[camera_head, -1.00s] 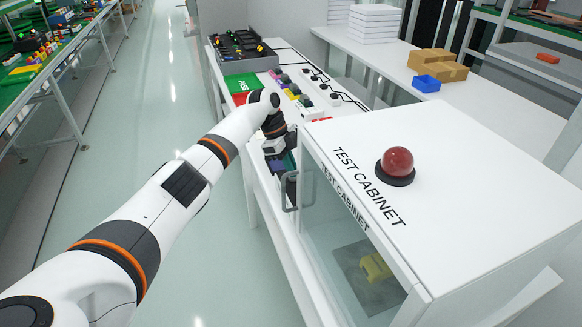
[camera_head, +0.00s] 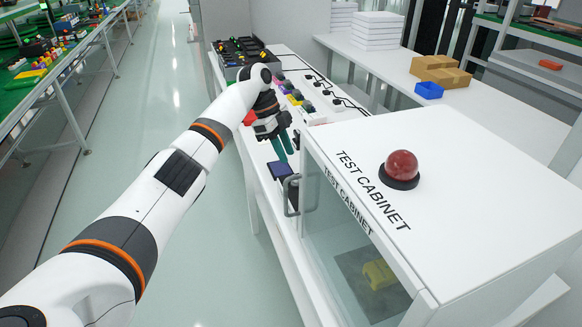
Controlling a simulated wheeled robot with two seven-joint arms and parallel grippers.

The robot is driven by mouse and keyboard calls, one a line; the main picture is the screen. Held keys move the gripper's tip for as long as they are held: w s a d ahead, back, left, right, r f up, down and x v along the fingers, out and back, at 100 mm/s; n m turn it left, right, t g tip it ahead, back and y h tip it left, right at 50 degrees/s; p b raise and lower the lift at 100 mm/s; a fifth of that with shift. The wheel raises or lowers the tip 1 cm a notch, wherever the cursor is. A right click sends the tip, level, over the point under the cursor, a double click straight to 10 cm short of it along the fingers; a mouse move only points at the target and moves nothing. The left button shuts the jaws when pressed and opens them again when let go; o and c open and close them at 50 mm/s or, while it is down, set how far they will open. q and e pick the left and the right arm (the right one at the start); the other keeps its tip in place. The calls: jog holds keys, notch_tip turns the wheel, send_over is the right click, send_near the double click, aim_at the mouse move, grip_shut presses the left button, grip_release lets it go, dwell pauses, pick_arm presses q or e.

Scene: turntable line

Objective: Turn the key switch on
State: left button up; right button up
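No key switch can be made out clearly. A small dark blue box (camera_head: 281,171) sits on the white table beside the test cabinet's handle; whether it carries a key is too small to tell. My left gripper (camera_head: 285,154) points down over the table just behind this box, its two teal fingers close together. Nothing can be seen held between them, and the gap is too small to judge. My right gripper is not in view.
The white test cabinet (camera_head: 480,180) with a red dome (camera_head: 401,165) and grey handle (camera_head: 291,195) fills the right. A yellow object (camera_head: 379,274) lies inside. Several coloured blocks and a dark tray (camera_head: 243,53) stand farther back on the table. Open floor lies left.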

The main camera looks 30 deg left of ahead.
pick_arm(q)
jog(key=v, duration=0.5)
jog(key=shift+d, duration=0.1)
dwell(0.4)
